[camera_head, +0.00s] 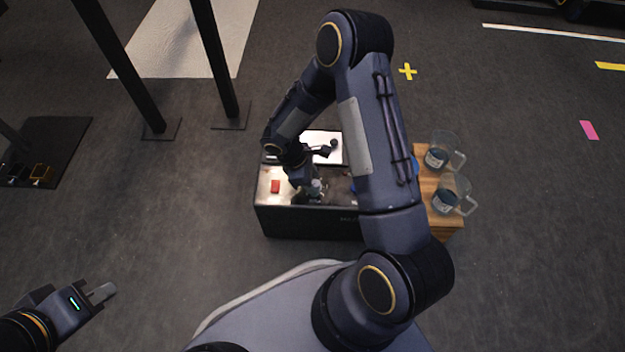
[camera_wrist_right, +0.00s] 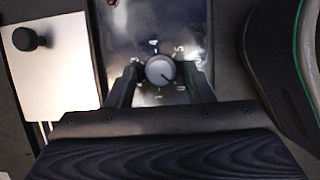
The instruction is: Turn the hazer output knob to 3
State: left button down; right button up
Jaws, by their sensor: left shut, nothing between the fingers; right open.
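The hazer output knob (camera_wrist_right: 160,70) is a round grey dial on a dark glossy panel (camera_wrist_right: 150,22) in the right wrist view. A pale pointer line on it seems to aim to the lower right. Small white marks ring it, too blurred to read surely. My right gripper (camera_wrist_right: 161,76) is open, one finger on each side of the knob; I cannot tell whether they touch it. In the head view my right gripper (camera_head: 314,186) is over the dark box (camera_head: 310,224), and the knob is hard to make out there. My left gripper (camera_head: 102,293) is shut and empty at the lower left, far from the box.
A white plate with a black round handle (camera_wrist_right: 27,38) lies left of the knob panel. A red button (camera_head: 275,186) sits on the box. Two glass mugs (camera_head: 452,195) stand on a wooden stand (camera_head: 425,185) to the right. Black posts (camera_head: 215,60) rise at upper left.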

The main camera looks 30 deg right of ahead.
jog(key=c, duration=1)
jog(key=shift+m, duration=0.3)
